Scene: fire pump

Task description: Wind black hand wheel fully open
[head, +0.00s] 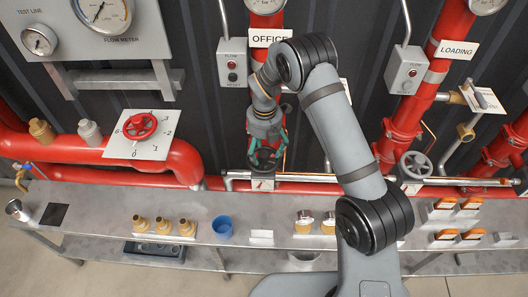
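My gripper (267,146) points down at the red pipe under the OFFICE sign, at the valve there. A dark, round hand wheel (263,162) shows partly below and between the fingers, and I take it as the black hand wheel. The fingers are at its rim and cover much of it. I cannot tell whether they touch or grip it, or how far the wheel is turned. A small white tag with a red mark (262,184) sits just below the wheel.
A grey hand wheel (415,164) is on the LOADING pipe at right. A red hand wheel (140,126) sits on a numbered plate at left. The bench (110,205) below holds brass fittings (163,226), a blue cup (222,226) and orange-topped items (444,203).

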